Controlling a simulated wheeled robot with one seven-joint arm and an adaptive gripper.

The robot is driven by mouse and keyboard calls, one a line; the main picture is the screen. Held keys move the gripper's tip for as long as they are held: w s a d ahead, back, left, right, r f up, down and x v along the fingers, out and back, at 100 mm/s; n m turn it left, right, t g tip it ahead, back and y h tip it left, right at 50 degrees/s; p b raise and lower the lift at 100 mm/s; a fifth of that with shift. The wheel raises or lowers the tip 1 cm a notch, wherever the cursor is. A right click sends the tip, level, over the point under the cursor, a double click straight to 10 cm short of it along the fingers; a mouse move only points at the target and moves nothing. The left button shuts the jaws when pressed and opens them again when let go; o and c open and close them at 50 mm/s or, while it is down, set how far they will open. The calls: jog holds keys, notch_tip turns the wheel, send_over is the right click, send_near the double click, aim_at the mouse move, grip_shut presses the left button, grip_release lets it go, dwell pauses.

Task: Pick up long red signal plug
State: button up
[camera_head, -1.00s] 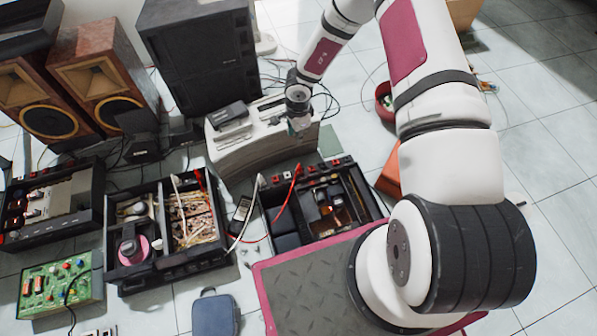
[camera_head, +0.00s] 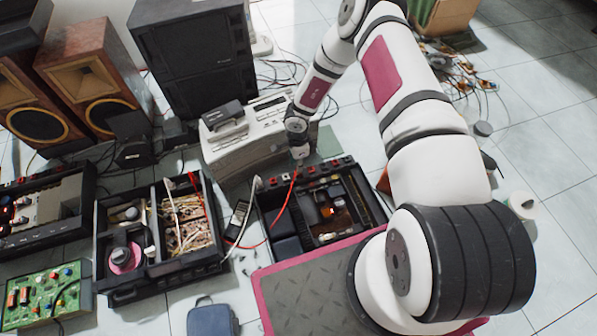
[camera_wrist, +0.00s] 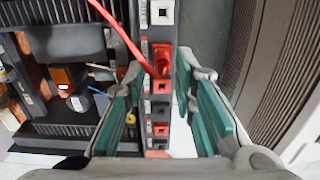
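The red signal plug (camera_wrist: 161,60) sits in a terminal strip on the back edge of an opened amplifier in the wrist view, with a red cable leading up and left from it. My gripper (camera_wrist: 158,72) is open. Its green-padded fingers stand on either side of the strip, near the plug, with nothing held between them. I cannot tell whether a finger touches the plug. In the head view my gripper (camera_head: 299,154) is just above the back edge of the opened amplifier (camera_head: 345,232), close to the red cable (camera_head: 285,212). The plug is too small to make out there.
A grey-white device (camera_head: 238,148) stands close behind my gripper. Another opened unit (camera_head: 125,284) and a green circuit board (camera_head: 45,296) lie left. Speakers stand behind. White tape roll (camera_head: 521,203) and loose cables (camera_head: 455,70) lie right, on the otherwise fairly clear floor.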

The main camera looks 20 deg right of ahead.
jog(key=f+b, duration=0.1)
jog(key=f, duration=0.1)
jog(key=f+b, duration=0.2)
jog(key=f, duration=0.1)
jog(key=shift+w+d, duration=0.1)
jog(key=shift+d, duration=0.1)
grip_shut()
